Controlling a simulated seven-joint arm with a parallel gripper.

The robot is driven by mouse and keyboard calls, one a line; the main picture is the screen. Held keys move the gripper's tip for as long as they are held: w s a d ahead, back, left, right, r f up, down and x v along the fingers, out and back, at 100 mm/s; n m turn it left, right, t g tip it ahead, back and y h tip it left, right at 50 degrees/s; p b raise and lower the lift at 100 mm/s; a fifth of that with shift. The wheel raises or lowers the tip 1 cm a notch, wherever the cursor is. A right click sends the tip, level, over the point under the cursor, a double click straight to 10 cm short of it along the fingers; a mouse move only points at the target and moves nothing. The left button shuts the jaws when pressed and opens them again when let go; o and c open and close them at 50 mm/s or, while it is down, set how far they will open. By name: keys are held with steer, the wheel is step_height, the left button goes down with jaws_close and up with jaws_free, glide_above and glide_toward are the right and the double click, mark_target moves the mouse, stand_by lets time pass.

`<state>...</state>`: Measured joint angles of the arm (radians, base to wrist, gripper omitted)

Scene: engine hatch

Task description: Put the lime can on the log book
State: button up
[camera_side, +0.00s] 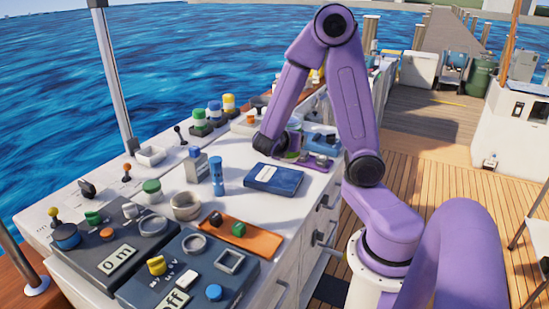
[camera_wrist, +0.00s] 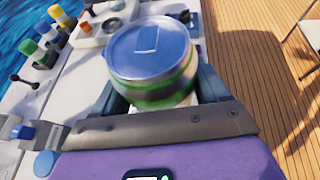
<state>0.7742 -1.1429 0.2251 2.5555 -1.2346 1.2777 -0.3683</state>
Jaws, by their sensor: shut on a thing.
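The lime can (camera_wrist: 150,62), with a shiny metal lid and a green band, fills the upper middle of the wrist view. My gripper (camera_wrist: 155,92) is shut on it, with a dark finger on each side. In the side view, my gripper (camera_side: 306,159) is over the far part of the counter, and the can is too small and covered there to make out well. The log book (camera_side: 273,180), dark blue with a white label, lies flat on the white counter, nearer the camera than my gripper. I cannot make it out in the wrist view.
A blue cylinder (camera_side: 217,175) and a grey box (camera_side: 196,166) stand left of the book. An orange tray (camera_side: 262,243) with small knobs lies in front of it.

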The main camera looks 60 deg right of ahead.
steer(key=shift+w+d+f, duration=0.7)
steer(key=shift+w+f, duration=0.45)
steer(key=shift+f, duration=0.6)
steer(key=shift+w+d+f, duration=0.75)
steer(key=shift+w+f, duration=0.4)
steer(key=shift+f, duration=0.55)
steer(key=shift+w+d+f, duration=0.7)
steer(key=shift+w+f, duration=0.45)
steer(key=shift+f, duration=0.6)
steer(key=shift+f, duration=0.15)
steer(key=o, duration=1.3)
steer(key=shift+o, duration=0.2)
